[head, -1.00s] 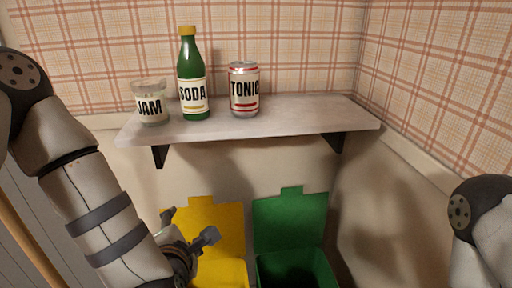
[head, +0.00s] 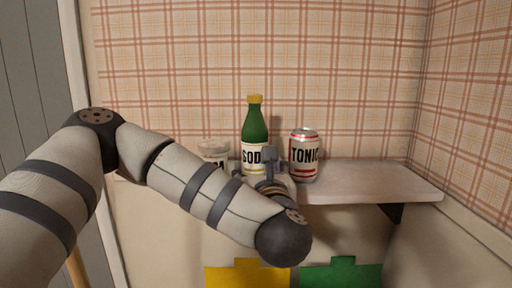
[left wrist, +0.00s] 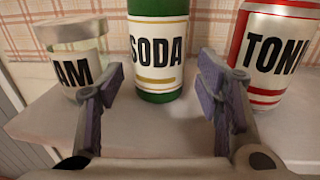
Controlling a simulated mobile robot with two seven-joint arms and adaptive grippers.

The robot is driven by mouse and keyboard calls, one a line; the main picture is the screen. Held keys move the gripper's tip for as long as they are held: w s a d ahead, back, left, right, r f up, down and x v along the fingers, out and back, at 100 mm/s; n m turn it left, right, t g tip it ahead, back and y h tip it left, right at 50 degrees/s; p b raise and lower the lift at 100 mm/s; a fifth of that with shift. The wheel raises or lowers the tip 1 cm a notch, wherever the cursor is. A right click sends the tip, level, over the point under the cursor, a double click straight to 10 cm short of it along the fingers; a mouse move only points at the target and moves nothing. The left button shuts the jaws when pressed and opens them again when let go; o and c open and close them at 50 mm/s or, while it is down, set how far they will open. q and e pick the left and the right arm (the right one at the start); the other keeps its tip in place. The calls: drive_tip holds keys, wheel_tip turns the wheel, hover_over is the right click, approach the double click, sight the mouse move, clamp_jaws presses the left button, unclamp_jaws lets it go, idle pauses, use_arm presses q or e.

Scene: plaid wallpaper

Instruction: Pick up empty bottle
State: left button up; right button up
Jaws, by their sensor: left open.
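A green soda bottle (head: 255,130) with a yellow cap stands upright on the shelf, between a jam jar and a tonic can. In the left wrist view the bottle (left wrist: 158,50) stands between and just beyond my open fingers, apart from both. My left gripper (head: 270,165) is in front of the bottle at label height and hides part of its label. In the left wrist view my left gripper (left wrist: 163,95) is open and empty. My right gripper is not in view.
The jam jar (head: 213,150) is close at the left and the tonic can (head: 304,158) close at the right. The grey shelf (head: 375,182) is clear at its right end. A yellow bin (head: 245,277) and a green bin (head: 342,275) stand below.

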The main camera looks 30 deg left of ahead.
sight(254, 155)
use_arm(q)
drive_tip(key=x, duration=0.2)
drive_tip(key=r+x, duration=0.1)
drive_tip(key=x, duration=0.2)
drive_tip(key=shift+w+a+r, duration=0.1)
drive_tip(key=shift+a, duration=0.1)
drive_tip(key=shift+d, duration=0.1)
drive_tip(key=c, duration=1.1)
